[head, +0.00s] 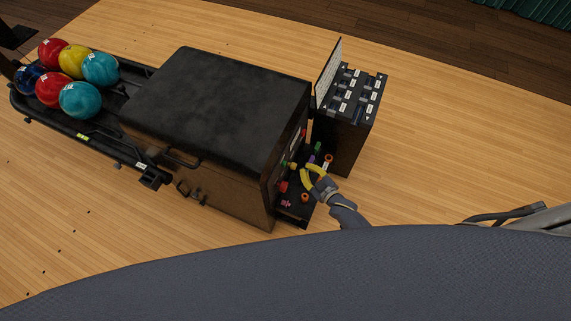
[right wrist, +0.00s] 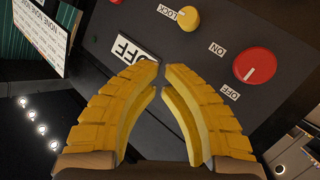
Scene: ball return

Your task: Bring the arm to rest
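My right gripper (head: 312,176) has yellow segmented fingers and is at the right end of the ball return machine (head: 225,95), by its control side. In the right wrist view the fingers (right wrist: 162,68) curve toward each other with a narrow gap between the tips and nothing held. Behind them is a dark control panel (right wrist: 215,75) with a yellow knob (right wrist: 188,18) by a LOCK label, a red knob (right wrist: 255,65) between ON and OFF labels, and a larger OFF label (right wrist: 128,48). I cannot tell whether the fingertips touch the panel. My left gripper is not in view.
A dark cabinet (head: 350,125) with labelled items on top stands just behind my right gripper. An upright white board (head: 329,75) is beside it. A rack (head: 75,130) holds several bowling balls at the left. Open wooden floor (head: 470,160) lies to the right.

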